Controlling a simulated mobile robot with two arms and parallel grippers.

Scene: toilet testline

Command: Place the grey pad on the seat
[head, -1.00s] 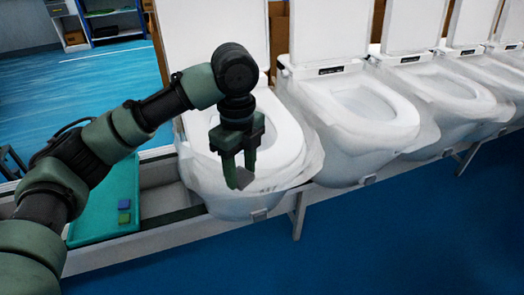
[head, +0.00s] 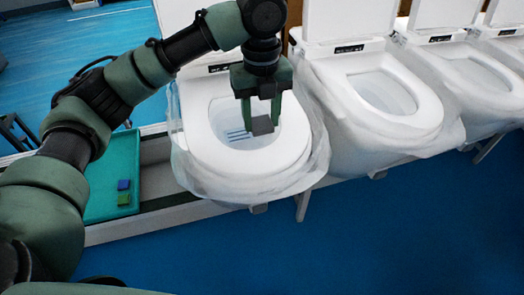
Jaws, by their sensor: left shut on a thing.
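The grey pad (head: 262,125) is a small dark square held between the fingertips of my left gripper (head: 261,117), which is shut on it. The gripper points down over the front part of the bowl opening of the nearest toilet. That toilet's white seat (head: 240,167) is a ring wrapped with clear plastic around the outside. The pad appears above the seat; its exact height is hard to tell. My right gripper is not in view.
More plastic-wrapped toilets (head: 385,100) stand in a row to the right. The blue floor in front is clear.

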